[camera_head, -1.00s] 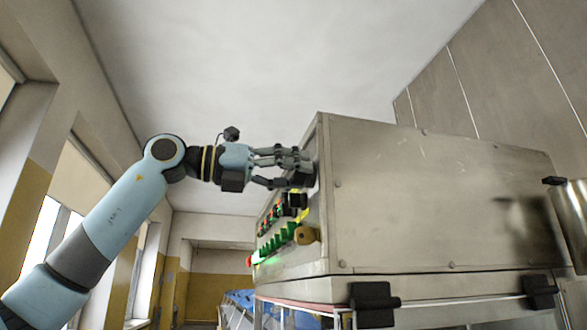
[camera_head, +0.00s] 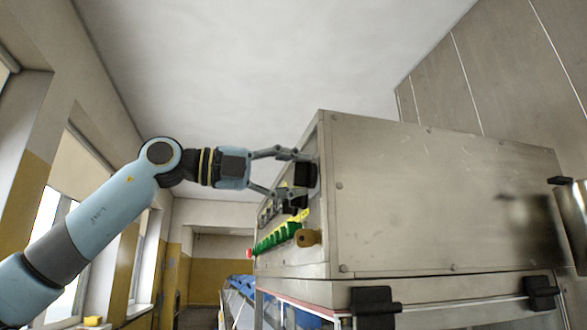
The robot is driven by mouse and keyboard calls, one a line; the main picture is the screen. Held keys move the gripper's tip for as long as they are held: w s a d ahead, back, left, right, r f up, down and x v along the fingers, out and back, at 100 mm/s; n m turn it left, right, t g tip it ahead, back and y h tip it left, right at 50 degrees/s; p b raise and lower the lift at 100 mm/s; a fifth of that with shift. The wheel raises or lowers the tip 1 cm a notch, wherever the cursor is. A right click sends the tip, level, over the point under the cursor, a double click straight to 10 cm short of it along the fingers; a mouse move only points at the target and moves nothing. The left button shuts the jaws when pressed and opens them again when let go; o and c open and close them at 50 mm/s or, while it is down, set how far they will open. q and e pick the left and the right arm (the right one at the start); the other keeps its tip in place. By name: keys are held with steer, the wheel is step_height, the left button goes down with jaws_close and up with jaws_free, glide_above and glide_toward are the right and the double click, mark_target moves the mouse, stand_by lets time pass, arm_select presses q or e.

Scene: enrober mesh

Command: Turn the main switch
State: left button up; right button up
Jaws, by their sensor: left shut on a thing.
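The main switch (camera_head: 303,215) is on the control panel at the left end of the steel machine. Its yellow part shows below my fingers, and the rest is largely hidden by dark fingertips. My left gripper (camera_head: 298,186) reaches in from the left, level with the panel. Its fingers are one above the other and shut on the switch, with dark blocks at the tips against the panel. The exact angle of the switch cannot be told. My right gripper is not in view.
The steel machine housing (camera_head: 430,200) fills the right. Green buttons (camera_head: 277,239), a red button (camera_head: 250,253) and a brown-yellow knob (camera_head: 308,238) sit low on the panel, close under my gripper. Black latches (camera_head: 375,305) stick out below.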

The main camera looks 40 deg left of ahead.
arm_select(q)
steer(key=shift+n+p, duration=0.35)
steer(key=shift+n, duration=0.95)
steer(key=o, duration=1.2)
steer(key=shift+c, duration=0.2)
